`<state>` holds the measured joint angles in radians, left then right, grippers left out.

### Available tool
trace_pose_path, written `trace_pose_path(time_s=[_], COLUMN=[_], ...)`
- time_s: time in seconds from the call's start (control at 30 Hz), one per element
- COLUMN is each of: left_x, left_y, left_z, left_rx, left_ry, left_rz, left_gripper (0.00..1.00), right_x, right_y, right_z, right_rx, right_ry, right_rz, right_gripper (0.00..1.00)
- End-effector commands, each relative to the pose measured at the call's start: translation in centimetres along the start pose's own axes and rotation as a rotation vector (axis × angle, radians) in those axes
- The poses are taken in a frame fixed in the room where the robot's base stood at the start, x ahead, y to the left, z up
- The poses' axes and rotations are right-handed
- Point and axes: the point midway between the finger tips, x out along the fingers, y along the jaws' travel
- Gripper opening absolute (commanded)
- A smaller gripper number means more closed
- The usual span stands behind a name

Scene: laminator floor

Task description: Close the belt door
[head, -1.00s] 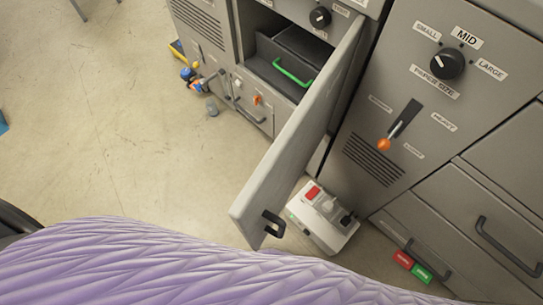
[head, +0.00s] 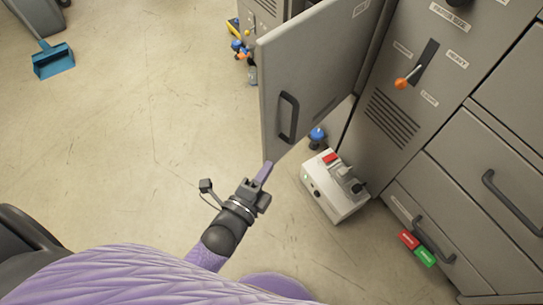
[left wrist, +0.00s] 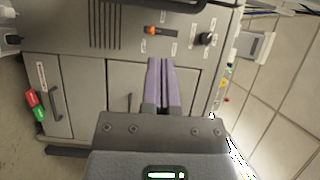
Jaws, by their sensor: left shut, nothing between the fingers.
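The belt door (head: 318,72) is a grey panel that stands open, swung out from the machine, with a dark bar handle (head: 288,118) on its face. My left gripper (head: 264,172) is just below the door's lower outer corner in the head view; I cannot tell whether it touches. Its purple fingers are together and hold nothing, as the left wrist view (left wrist: 163,85) also shows. The left wrist view faces the machine's front with its drawers, and I cannot make out the door there. My right gripper is not in view.
A white box with a red switch (head: 334,188) stands on the floor right of the door. An orange-tipped lever (head: 402,83) sticks out of the machine. A blue dustpan (head: 53,61) lies far left. The floor between is clear.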

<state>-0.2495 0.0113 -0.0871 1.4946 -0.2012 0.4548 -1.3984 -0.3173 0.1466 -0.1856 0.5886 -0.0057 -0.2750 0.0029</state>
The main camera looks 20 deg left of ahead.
Motion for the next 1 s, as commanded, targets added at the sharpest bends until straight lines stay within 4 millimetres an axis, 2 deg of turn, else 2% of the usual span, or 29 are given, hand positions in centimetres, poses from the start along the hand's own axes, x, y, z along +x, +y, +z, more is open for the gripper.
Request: trace_pose_path(time_s=[0.17, 0.57, 0.6, 0.73, 1.0], left_x=[1.9, 10.5, 10.4, 10.8, 11.1], left_y=[-0.3, -0.1, -0.1, -0.3, -0.5], left_z=[0.0, 0.0, 1.0, 2.8, 3.9], left_rx=[0.019, 0.015, 0.020, 0.019, 0.015], left_ry=[0.000, 0.001, 0.001, 0.001, 0.000], left_rz=[-0.020, -0.013, -0.010, -0.011, -0.012], left_gripper=[0.00, 0.00, 0.00, 0.00, 0.00], right_x=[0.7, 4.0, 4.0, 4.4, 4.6], right_y=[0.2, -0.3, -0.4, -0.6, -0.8], right_z=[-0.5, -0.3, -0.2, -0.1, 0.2], right_rx=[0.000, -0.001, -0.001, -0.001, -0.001], right_ry=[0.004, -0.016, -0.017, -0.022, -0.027], right_rz=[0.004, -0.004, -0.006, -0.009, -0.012], right_gripper=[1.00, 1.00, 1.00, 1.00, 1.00])
